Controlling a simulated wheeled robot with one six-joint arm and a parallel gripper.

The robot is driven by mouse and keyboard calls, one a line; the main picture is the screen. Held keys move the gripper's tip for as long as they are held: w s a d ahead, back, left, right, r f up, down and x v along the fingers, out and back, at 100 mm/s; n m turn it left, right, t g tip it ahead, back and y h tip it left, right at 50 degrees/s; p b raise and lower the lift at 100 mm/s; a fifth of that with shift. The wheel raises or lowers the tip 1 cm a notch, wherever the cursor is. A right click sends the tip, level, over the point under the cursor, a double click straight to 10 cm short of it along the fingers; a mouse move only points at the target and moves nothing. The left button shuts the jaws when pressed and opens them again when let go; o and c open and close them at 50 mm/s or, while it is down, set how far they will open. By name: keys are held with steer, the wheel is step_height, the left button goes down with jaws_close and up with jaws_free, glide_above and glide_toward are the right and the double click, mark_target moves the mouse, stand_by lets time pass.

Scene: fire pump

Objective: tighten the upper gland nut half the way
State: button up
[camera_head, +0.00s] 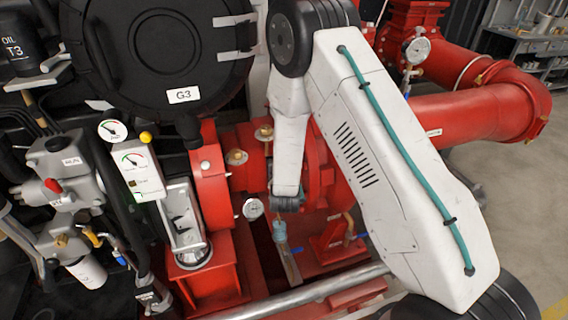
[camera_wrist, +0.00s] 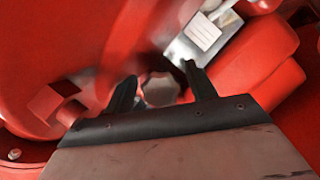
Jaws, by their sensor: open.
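In the wrist view, a round, lobed metal nut (camera_wrist: 160,90) sits on the red pump body between the two black fingers of my gripper (camera_wrist: 160,72). The fingers are spread, with a gap visible on both sides of the nut. I cannot tell from this view whether it is the upper gland nut, nor how far its depth is from the fingers. In the head view my arm reaches down in front of the red pump (camera_head: 318,165). My gripper's fingers cannot be made out there, and the arm hides part of the pump.
A pale labelled plate (camera_wrist: 203,32) lies near the right finger. Brass-coloured fittings (camera_head: 236,157) and a small gauge (camera_head: 253,208) are left of my arm. A silver rail (camera_head: 310,292) crosses low in front. Open floor lies at the right.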

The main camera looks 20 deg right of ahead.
steer(key=shift+w+d+f, duration=0.15)
steer(key=shift+w, duration=0.35)
steer(key=c, duration=1)
steer(key=shift+m+y, duration=0.6)
steer(key=shift+m, duration=0.5)
steer(key=o, duration=1)
steer(key=shift+s, duration=0.1)
steer(key=v, duration=0.7)
steer(key=shift+s, duration=0.25)
